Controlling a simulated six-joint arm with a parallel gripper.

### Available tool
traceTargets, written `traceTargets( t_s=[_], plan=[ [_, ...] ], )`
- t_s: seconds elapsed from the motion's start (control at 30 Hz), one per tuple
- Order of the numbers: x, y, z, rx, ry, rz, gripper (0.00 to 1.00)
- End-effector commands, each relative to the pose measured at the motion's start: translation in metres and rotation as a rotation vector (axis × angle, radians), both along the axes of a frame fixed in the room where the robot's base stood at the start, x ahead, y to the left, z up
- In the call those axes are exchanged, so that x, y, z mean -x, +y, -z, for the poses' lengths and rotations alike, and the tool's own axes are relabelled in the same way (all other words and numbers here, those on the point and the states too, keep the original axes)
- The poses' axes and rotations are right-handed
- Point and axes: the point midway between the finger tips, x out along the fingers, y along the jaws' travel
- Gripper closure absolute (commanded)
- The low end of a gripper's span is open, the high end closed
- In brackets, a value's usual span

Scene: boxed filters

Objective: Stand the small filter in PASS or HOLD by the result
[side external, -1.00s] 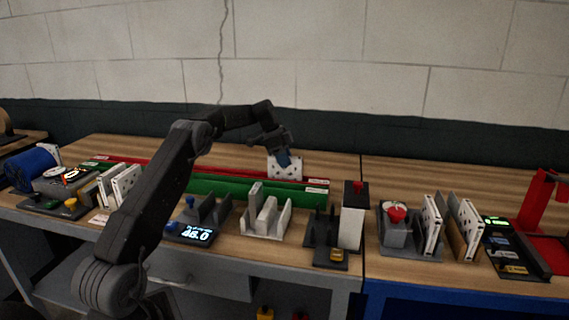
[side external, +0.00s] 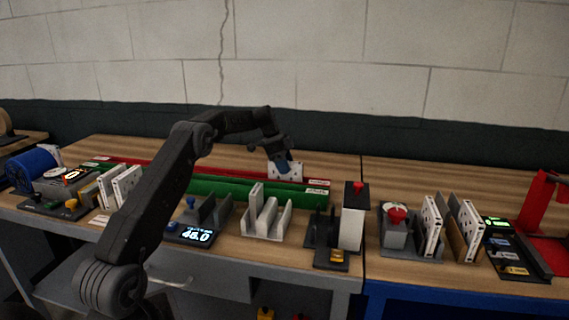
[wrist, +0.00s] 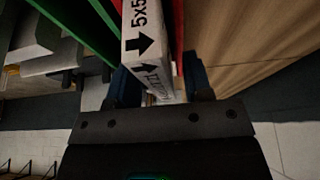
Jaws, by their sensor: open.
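The small filter (side external: 288,172), a white panel with dark dots, stands upright at the right part of the long red rack (side external: 240,171) at the back of the bench. In the wrist view the filter (wrist: 150,50) shows its narrow edge with "5x5" and black arrows, with a red wall close on its right. My gripper (wrist: 160,84) is open, its blue fingers on either side of the filter's near end. In the side view my gripper (side external: 281,166) is low at the filter's left part and hides some of it. The filter's lower edge is hidden by the rack.
A green rack (side external: 240,188) runs in front of the red one. Nearer stand a grey slotted holder (side external: 268,222), a display reading about 48.0 (side external: 190,235) and a black-and-white post with a red button (side external: 353,215). Other filters stand right (side external: 466,230) and left (side external: 126,184).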

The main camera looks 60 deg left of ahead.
Motion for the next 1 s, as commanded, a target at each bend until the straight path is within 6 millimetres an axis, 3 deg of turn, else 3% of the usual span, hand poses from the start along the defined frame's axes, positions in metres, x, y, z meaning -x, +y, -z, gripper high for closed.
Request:
traceTargets(
  t_s=[0.23, 0.6, 1.0],
  plan=[
    [0.005, 0.006, -0.022, -0.003, -0.003, -0.001, 0.54],
    [0.026, 0.028, -0.093, -0.003, -0.002, -0.002, 0.54],
    [0.032, 0.030, -0.115, -0.001, 0.001, -0.003, 0.54]
  ],
)
